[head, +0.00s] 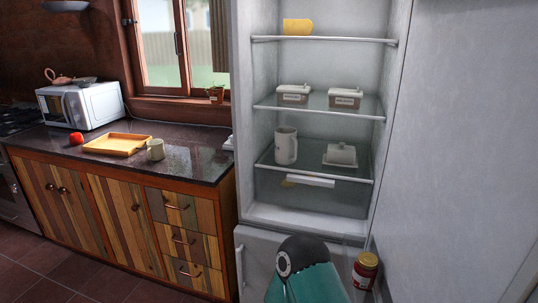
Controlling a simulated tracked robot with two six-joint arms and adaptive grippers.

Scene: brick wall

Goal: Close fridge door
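The fridge (241,110) stands open in the middle of the head view, with its shelves in plain sight. The fridge door (460,130) appears as a large pale grey panel filling the right side, swung wide open. Its outer edge and handle are not visible. A teal arm part of mine with a dark round cap rises at the bottom centre, in front of the fridge's lower part. I cannot tell which arm it belongs to. Neither gripper shows in this view.
A red jar (365,271) stands low by the door's inner side. The fridge shelves hold a white mug (285,146), a butter dish (341,155) and two small boxes. Left, the counter (190,160) holds a microwave (82,105), yellow tray (117,144) and mug (156,150).

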